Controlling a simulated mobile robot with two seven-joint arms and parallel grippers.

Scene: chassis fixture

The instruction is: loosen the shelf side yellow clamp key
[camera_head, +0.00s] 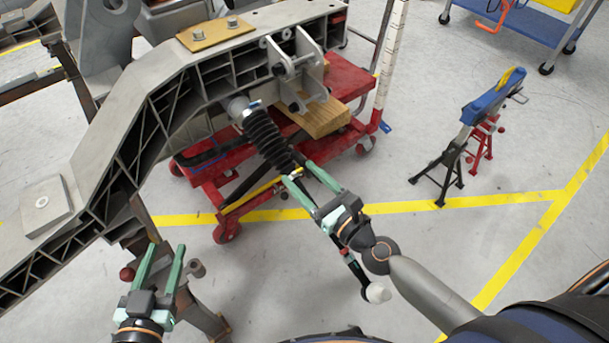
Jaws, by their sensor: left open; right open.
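A thin yellow bar (262,193) lies at the front of the red trolley under the grey chassis beam. It may be the clamp key, but I cannot tell; a yellow handle (511,77) also lies on a blue clamp-like piece at the right. My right gripper (298,172) is open, its green fingers pointing up-left at the lower end of a black ribbed boot (267,137) and close to the yellow bar's right end. Contact cannot be told. My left gripper (167,248) is open and empty at the lower left, fingers pointing up, in front of the beam's support.
The grey chassis beam (100,150) runs diagonally across the left. The red trolley (348,75) carries a wooden block (322,117). The blue piece (490,97) rests on black and red stands. A blue shelf cart (535,25) stands upper right. Floor between is clear.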

